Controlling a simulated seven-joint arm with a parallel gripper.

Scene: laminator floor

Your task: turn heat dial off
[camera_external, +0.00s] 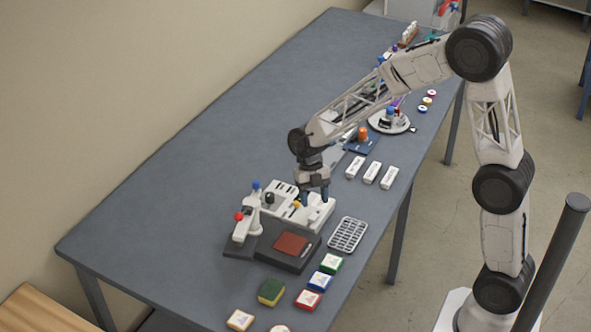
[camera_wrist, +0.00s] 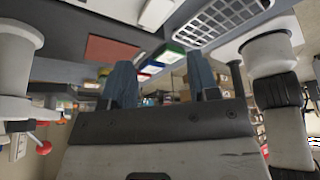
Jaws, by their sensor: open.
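A white machine (camera_external: 317,213) with a dark base stands near the table's front edge. It carries a black knob (camera_external: 269,198), a small yellow part (camera_external: 296,204), a blue-topped post (camera_external: 256,185) and a red-balled lever (camera_external: 239,216). I cannot tell which of these is the heat dial. My gripper (camera_external: 315,195) points down over the machine's right part, to the right of the yellow part. Its fingers stand apart with nothing seen between them; whether they touch the machine is unclear. The two spread fingers also show in the wrist view (camera_wrist: 161,80). No dial is clear there.
A reddish-brown pad (camera_external: 291,243) lies on the dark plate in front of the machine. A grey slotted tray (camera_external: 347,235) is to the right. Several coloured blocks (camera_external: 319,281) lie in front, white blocks (camera_external: 371,173) behind right. The table's left side (camera_external: 180,190) is clear.

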